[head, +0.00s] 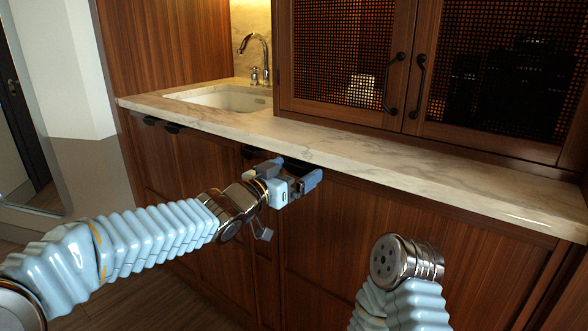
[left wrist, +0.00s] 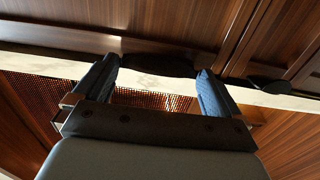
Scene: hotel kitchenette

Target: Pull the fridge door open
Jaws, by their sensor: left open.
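The wooden front below the counter, which seems to be the fridge door (head: 345,220), stands shut flush with the cabinets; no label marks it as a fridge. Its dark handle (head: 297,163) sits at the top, just under the counter edge, partly hidden by my left gripper (head: 309,180). In the left wrist view, the handle (left wrist: 157,66) lies between the blue fingertips of my open left gripper (left wrist: 155,80). I cannot tell whether the fingers touch it. My right arm shows at the lower right, but no right gripper fingers show.
A marble counter (head: 400,177) overhangs the fronts, with a sink (head: 235,98) and tap (head: 262,50) at its left. Another dark handle (head: 250,152) is close on the left. Mesh-door cabinets (head: 340,50) stand above. Floor shows at lower left.

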